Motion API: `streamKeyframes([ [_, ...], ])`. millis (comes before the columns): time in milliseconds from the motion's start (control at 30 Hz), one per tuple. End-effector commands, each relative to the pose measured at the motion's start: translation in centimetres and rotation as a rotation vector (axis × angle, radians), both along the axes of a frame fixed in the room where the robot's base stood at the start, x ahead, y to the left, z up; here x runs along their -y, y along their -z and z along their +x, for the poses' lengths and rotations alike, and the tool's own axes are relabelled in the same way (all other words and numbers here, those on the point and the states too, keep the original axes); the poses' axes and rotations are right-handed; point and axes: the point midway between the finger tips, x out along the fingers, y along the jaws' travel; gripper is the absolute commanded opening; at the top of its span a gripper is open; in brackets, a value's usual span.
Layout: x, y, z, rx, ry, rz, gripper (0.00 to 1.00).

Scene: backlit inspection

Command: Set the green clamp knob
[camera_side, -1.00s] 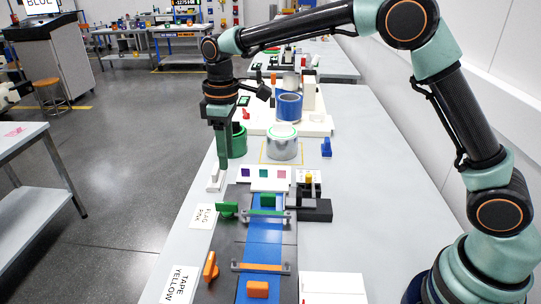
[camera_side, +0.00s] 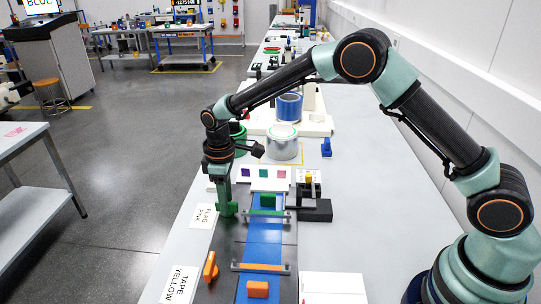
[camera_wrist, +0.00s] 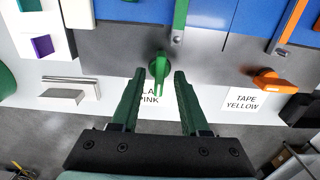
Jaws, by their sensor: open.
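The green clamp knob (camera_wrist: 159,68) sits on the dark plate at the edge of the blue strip, with its narrow handle pointing toward my gripper in the wrist view. In the side view the knob (camera_side: 229,210) is partly hidden by my gripper (camera_side: 224,204). In the wrist view my gripper (camera_wrist: 155,85) is open and empty, with one green finger on each side of the knob's line. The fingertips appear close to the knob's handle; I cannot tell whether they touch it.
An orange knob (camera_side: 210,267) stands on the same plate, nearer the side camera. A green block (camera_side: 268,201) and an orange block (camera_side: 257,289) lie on the blue strip (camera_side: 264,236). Labels reading TAPE YELLOW (camera_side: 180,285) and FLAG PINK (camera_side: 204,217) lie at the left.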

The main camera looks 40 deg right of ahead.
Motion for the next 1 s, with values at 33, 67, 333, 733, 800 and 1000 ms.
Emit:
streamKeyframes([
  [33,0.01,0.32,-0.01,0.0,0.0,0.0,0.45],
  [67,0.0,0.42,0.0,0.001,0.0,0.001,0.45],
  [333,0.0,0.62,0.01,0.001,0.0,0.0,0.45],
  [733,-0.03,0.57,0.0,0.001,0.003,0.001,0.0],
  [800,-0.03,0.57,0.0,0.0,0.011,0.0,0.0],
  [1000,-0.05,0.54,0.02,0.0,0.077,0.0,0.0],
])
